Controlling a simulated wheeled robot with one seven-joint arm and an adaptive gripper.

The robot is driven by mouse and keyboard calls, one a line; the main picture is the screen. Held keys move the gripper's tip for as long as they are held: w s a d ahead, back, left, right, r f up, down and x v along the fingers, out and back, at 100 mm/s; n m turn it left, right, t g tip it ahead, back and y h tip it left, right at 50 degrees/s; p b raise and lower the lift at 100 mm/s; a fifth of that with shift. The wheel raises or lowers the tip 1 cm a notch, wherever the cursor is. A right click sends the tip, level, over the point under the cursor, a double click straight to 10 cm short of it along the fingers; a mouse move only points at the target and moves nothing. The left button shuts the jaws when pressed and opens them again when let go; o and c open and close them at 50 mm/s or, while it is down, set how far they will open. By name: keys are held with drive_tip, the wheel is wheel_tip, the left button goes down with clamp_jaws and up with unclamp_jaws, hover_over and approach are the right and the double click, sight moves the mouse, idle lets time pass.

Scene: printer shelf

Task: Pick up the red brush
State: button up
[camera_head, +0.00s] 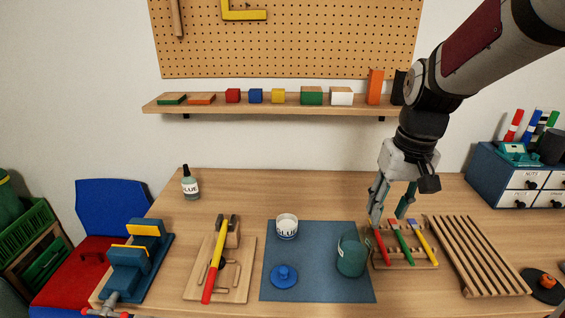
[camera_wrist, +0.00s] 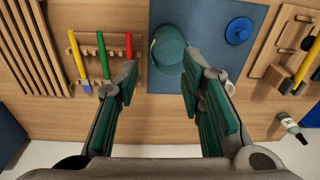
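The red brush (camera_head: 381,246) lies in a small wooden rack (camera_head: 415,264), left of a green brush (camera_head: 401,240) and a yellow brush (camera_head: 423,245). My gripper (camera_head: 389,213) is open and empty above the back end of the rack. Its left finger is close to the red brush in the head view. In the wrist view, the red brush (camera_wrist: 128,45) is beyond the left fingertip, which hides part of it. The gap between the fingers (camera_wrist: 158,65) lies over the mat side of the rack, beside the brush. Contact with it cannot be told.
A slatted wooden rack (camera_head: 476,256) stands close on the right. The table behind is mostly clear.

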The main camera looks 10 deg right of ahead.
drive_tip(key=w+d+f+g, duration=0.1)
drive_tip(key=w+d+f, duration=0.2)
drive_tip(key=d+f, duration=0.25)
hover_over(388, 258)
drive_tip(key=shift+m, duration=0.4)
wheel_tip(388, 258, down, 8)
drive_tip(key=shift+w+a+r, duration=0.15)
drive_tip(key=shift+r, duration=0.05)
drive_tip(key=shift+f+b, duration=0.35)
drive_tip(key=shift+f, duration=2.45)
clamp_jaws()
